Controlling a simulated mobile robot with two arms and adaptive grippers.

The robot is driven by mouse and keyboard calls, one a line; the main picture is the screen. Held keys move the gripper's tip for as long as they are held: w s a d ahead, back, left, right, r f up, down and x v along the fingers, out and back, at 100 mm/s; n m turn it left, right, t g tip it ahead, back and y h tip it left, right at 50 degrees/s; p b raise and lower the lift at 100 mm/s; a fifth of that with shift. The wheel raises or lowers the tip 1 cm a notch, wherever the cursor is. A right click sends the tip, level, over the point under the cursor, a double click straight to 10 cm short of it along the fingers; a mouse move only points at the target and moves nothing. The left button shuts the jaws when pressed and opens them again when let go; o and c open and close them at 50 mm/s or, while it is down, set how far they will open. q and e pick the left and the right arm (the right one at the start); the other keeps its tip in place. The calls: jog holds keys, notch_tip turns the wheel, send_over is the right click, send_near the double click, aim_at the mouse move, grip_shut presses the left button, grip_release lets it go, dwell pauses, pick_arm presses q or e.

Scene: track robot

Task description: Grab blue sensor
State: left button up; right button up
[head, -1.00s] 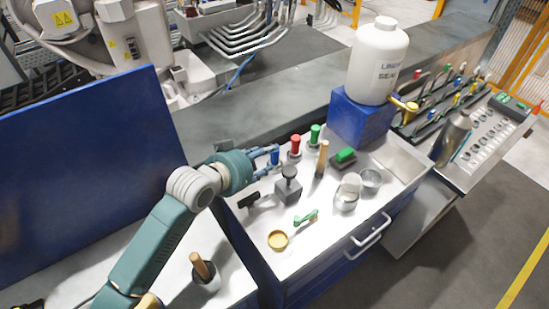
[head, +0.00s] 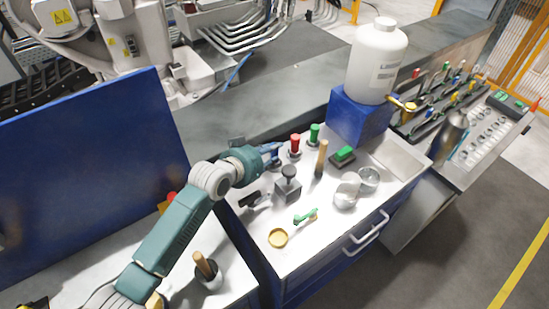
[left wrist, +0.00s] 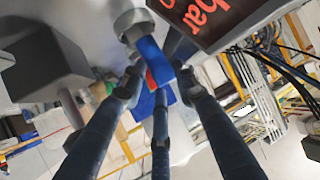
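The blue sensor (head: 274,160) stands at the back left of the white worktop, left of a red one (head: 295,146) and a green one (head: 314,134). My left gripper (head: 270,154) is at it, its fingers reaching around it from the left. In the left wrist view, the blue sensor (left wrist: 152,55) rises from a grey round base, between the tips of my left gripper (left wrist: 158,80). Whether the fingers press on it is unclear. My right gripper is not in view.
A grey block with a black knob (head: 288,185) and a wooden handle (head: 321,158) stand close to the gripper. A white bottle (head: 377,62) stands on a blue box (head: 358,118).

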pick_arm(q)
grip_shut()
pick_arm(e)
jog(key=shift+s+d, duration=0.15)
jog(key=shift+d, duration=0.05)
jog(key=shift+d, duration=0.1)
pick_arm(q)
jog(key=shift+r, duration=0.1)
notch_tip(320, 180, up, 20)
jog(key=b, duration=0.3)
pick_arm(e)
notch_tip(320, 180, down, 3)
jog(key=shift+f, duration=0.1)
pick_arm(q)
jog(key=o, duration=1.7)
grip_release()
